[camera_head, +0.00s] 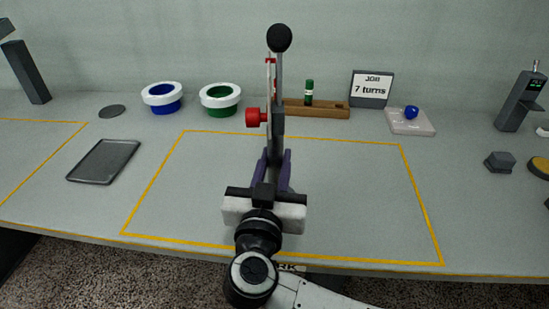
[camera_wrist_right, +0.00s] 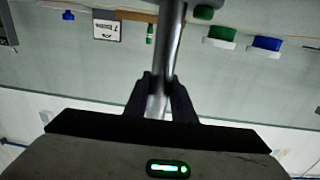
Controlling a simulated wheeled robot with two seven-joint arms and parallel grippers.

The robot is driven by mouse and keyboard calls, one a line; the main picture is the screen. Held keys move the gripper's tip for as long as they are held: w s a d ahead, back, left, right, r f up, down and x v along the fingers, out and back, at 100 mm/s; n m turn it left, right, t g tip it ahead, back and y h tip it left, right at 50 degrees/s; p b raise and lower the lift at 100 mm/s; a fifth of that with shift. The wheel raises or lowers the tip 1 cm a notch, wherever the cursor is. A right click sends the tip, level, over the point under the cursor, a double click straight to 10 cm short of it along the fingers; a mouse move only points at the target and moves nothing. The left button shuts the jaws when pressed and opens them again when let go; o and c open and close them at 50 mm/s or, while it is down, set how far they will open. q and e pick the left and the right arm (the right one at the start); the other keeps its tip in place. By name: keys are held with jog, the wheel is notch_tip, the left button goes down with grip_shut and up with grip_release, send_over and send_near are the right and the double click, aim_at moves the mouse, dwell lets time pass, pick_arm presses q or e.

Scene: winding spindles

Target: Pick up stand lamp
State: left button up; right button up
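My right gripper (camera_head: 275,158) is in the middle of the bench, its dark fingers closed on a grey post (camera_head: 279,85) topped by a black ball (camera_head: 279,38). In the right wrist view the silver post (camera_wrist_right: 168,45) runs between the two fingertips (camera_wrist_right: 160,82). A red knob (camera_head: 256,117) shows beside the post. A dark slanted post (camera_head: 25,72) stands at the far left, with a dark piece (camera_head: 6,28) above it cut off by the frame edge; it could be a stand lamp. I cannot tell surely which thing is the lamp. My left gripper is not in view.
Blue (camera_head: 163,97) and green (camera_head: 220,99) white-rimmed bowls, a wooden holder (camera_head: 318,109) and a "7 turns" sign (camera_head: 371,89) stand at the back. A dark tray (camera_head: 103,161) lies left. A device with a green display (camera_head: 520,102) stands right. The yellow-outlined area is mostly clear.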

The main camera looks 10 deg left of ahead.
aim_at(273, 122)
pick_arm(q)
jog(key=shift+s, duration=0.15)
pick_arm(e)
jog(key=shift+r, duration=0.15)
grip_shut()
notch_tip(273, 122, up, 10)
jog(key=shift+p, duration=1.1)
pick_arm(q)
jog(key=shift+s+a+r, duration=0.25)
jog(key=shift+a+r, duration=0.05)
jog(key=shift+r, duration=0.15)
pick_arm(e)
jog(key=shift+f+b, duration=0.8)
jog(key=shift+f, duration=3.6)
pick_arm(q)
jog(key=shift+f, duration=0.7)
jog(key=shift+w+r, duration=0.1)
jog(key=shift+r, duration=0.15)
pick_arm(e)
jog(key=shift+f, duration=0.8)
